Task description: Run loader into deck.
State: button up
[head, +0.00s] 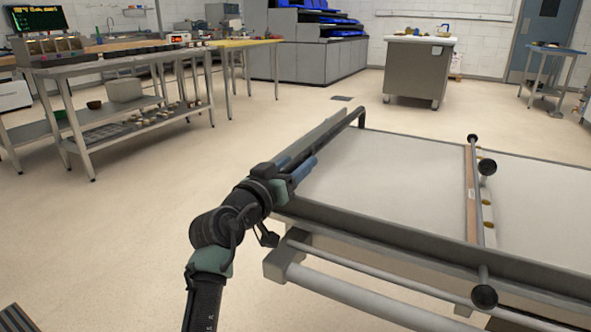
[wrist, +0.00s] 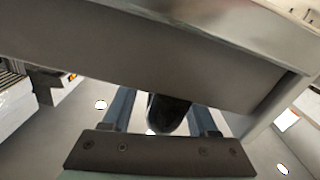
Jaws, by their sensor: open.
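The loader (head: 375,185) is a wide, flat, pale bed with grey metal side rails, filling the right of the head view. A crossbar (head: 473,190) with dark round knobs spans it. A dark bent bar (head: 357,115) stands at its far left corner. My gripper (head: 303,168) is at the loader's left edge, beside the side rail. In the wrist view the blue fingers (wrist: 162,115) are apart, with a dark rounded bar end (wrist: 168,113) showing between them; I cannot tell whether they touch it. A grey metal rail (wrist: 140,60) crosses above them. I cannot make out an oven deck.
A steel table with shelves (head: 130,65) stands at the left, and a yellow-topped table (head: 240,44) behind it. A grey cabinet (head: 415,72) on casters stands at the back, and a blue-topped table (head: 556,50) at the far right.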

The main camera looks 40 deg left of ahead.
jog(key=shift+w, duration=0.1)
grip_shut()
dwell(0.3)
dwell(1.1)
